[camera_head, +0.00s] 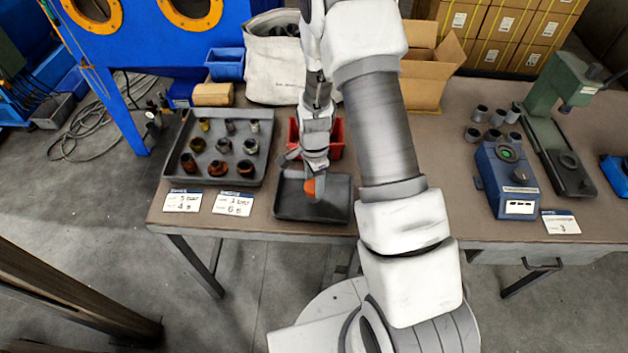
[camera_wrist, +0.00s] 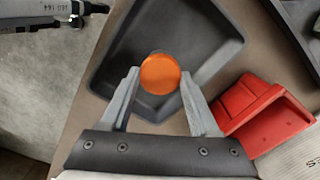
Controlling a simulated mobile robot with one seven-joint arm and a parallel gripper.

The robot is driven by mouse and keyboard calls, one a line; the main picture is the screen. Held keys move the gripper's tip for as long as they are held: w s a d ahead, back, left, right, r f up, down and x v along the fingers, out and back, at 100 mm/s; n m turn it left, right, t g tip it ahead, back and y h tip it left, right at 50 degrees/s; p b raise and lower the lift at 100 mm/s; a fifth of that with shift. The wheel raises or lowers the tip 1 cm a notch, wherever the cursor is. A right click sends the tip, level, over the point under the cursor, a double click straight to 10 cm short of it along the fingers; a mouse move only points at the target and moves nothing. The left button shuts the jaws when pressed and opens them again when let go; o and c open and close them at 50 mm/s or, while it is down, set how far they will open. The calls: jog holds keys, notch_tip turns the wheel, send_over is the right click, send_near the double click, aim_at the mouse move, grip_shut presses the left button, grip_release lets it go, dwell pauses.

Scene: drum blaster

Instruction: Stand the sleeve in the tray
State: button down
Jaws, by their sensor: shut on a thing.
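An orange sleeve (camera_head: 312,187) is held in my gripper (camera_head: 314,178) over the empty black tray (camera_head: 285,210) on the workbench. In the wrist view the sleeve (camera_wrist: 160,73) shows as a round orange end between the two fingertips of my gripper (camera_wrist: 158,80). The fingers are shut on it from both sides. The black tray (camera_wrist: 215,25) lies below and around it in that view, with bare floor showing. I cannot tell whether the sleeve's lower end touches the tray floor.
A larger tray (camera_head: 172,165) with several brown and grey sleeves stands to the left. A red bin (camera_head: 336,140) is just behind the black tray and also shows in the wrist view (camera_wrist: 265,112). A blue device (camera_head: 508,180) and green press (camera_head: 545,125) stand at right.

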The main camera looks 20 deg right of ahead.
jog(key=shift+f+b, duration=0.55)
jog(key=shift+f, duration=0.05)
dwell(0.6)
jog(key=shift+c, duration=0.2)
grip_release()
notch_tip(320, 180, up, 17)
jog(key=s+r+n+t, duration=0.1)
jog(key=s+r+n, duration=0.3)
jog(key=r, duration=0.3)
jog(key=s+r+n+t, duration=0.2)
jog(key=s+r+n, duration=0.25)
jog(key=r, duration=0.35)
jog(key=s+r+n+t, duration=0.1)
jog(key=s+r+n, duration=0.1)
jog(key=s, duration=0.4)
jog(key=s+r+n+t, duration=0.1)
jog(key=s+r+n, duration=0.2)
jog(key=s+n, duration=0.2)
jog(key=shift+s+r+t+p, duration=0.2)
jog(key=shift+s+t+p, duration=0.1)
jog(key=shift+s+p, duration=0.15)
